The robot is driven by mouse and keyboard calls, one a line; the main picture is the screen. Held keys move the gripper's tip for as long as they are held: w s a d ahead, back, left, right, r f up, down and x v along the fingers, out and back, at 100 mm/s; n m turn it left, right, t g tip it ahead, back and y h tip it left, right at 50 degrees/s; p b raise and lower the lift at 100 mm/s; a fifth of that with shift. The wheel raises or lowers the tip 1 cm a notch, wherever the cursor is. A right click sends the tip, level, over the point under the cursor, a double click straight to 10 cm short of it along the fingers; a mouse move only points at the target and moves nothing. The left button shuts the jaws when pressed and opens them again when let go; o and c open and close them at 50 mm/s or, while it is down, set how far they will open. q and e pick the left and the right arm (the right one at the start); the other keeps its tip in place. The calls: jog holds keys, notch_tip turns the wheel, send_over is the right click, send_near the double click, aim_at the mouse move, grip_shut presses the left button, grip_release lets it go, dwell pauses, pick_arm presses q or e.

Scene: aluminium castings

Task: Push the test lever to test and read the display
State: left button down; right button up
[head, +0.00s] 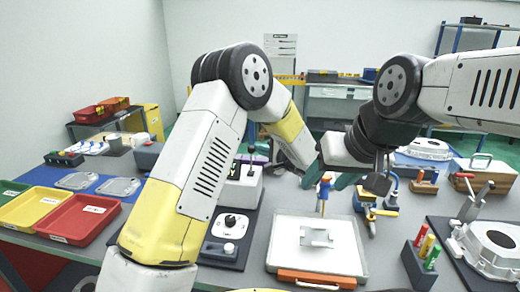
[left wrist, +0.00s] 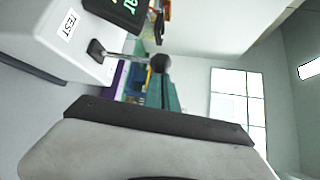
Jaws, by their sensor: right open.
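The white tester (head: 243,188) stands left of centre in the head view, partly covered by my left arm. In the left wrist view the tester (left wrist: 40,40) shows close up and turned sideways, with a "TEST" label. Its lever (left wrist: 160,62) is a metal rod with a black ball knob, sticking out of a dark slot near the label. The dark display (left wrist: 122,8) is cut off; only the green letters "ar" show. My left gripper (left wrist: 150,135) appears below the knob, apart from it in the picture; its jaw opening is not visible. My right gripper (head: 378,175) is open above the bench, right of centre.
A pale tray (head: 285,240) with a metal part lies in front. A panel with a black knob (head: 230,222) is beside it. Red and yellow bins (head: 75,220) are at left. Castings (head: 490,250) and a marker holder (head: 420,262) are at right.

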pick_arm(q)
jog(key=s, duration=0.1)
jog(key=s+n+t, duration=0.1)
jog(key=s, duration=0.1)
jog(key=shift+s+a+n+t+y, duration=0.3)
jog(key=shift+s+a+t, duration=0.1)
jog(key=shift+s+a+f, duration=0.15)
jog(key=shift+s+f, duration=0.1)
jog(key=shift+s, duration=0.6)
jog(key=shift+s+f, duration=0.1)
jog(key=shift+s, duration=0.05)
jog(key=shift+s+a+f, duration=0.15)
